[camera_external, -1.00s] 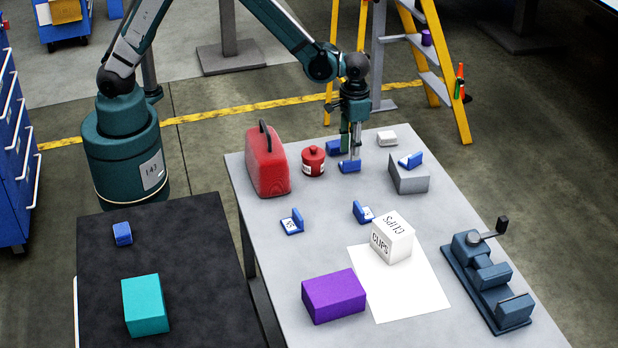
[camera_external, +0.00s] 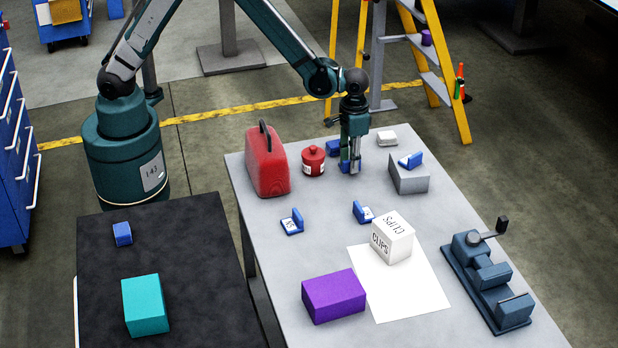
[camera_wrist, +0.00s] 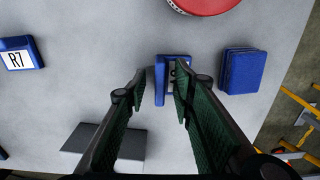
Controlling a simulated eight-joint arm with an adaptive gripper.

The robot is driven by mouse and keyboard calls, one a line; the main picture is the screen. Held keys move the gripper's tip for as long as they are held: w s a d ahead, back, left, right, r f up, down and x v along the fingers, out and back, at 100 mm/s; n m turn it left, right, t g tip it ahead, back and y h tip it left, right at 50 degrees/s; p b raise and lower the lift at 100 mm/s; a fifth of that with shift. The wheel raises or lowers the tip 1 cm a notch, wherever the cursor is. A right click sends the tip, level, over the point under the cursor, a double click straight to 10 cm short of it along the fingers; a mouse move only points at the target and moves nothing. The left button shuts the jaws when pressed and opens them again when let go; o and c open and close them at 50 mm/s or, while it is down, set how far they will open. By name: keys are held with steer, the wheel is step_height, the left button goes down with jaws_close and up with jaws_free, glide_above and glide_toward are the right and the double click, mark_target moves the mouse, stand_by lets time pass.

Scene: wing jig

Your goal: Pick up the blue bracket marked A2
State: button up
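My gripper (camera_external: 350,170) is low over the far part of the grey table, at a small blue bracket that its fingers largely hide in the external view. In the wrist view this blue bracket (camera_wrist: 160,82) has an upright wall and a white label. My open fingers (camera_wrist: 160,90) stand on either side of the wall, with a gap visible at the left finger. The right finger covers most of the label, so its marking cannot be read. Other blue brackets stand nearer on the table (camera_external: 291,222) (camera_external: 362,213), and one sits on a grey block (camera_external: 411,160). The wrist view shows one marked R7 (camera_wrist: 19,57).
A red can (camera_external: 266,165) and a small red canister (camera_external: 313,160) stand left of my gripper. A blue block (camera_external: 333,147) is close behind it. A white CLIPS box (camera_external: 393,240), a purple box (camera_external: 334,297) and a vise (camera_external: 487,280) are nearer the front.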

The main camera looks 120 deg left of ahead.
steer(key=shift+c, duration=0.5)
jaws_close()
steer(key=shift+r, duration=0.1)
steer(key=shift+r+p, duration=0.55)
steer(key=shift+r, duration=4.4)
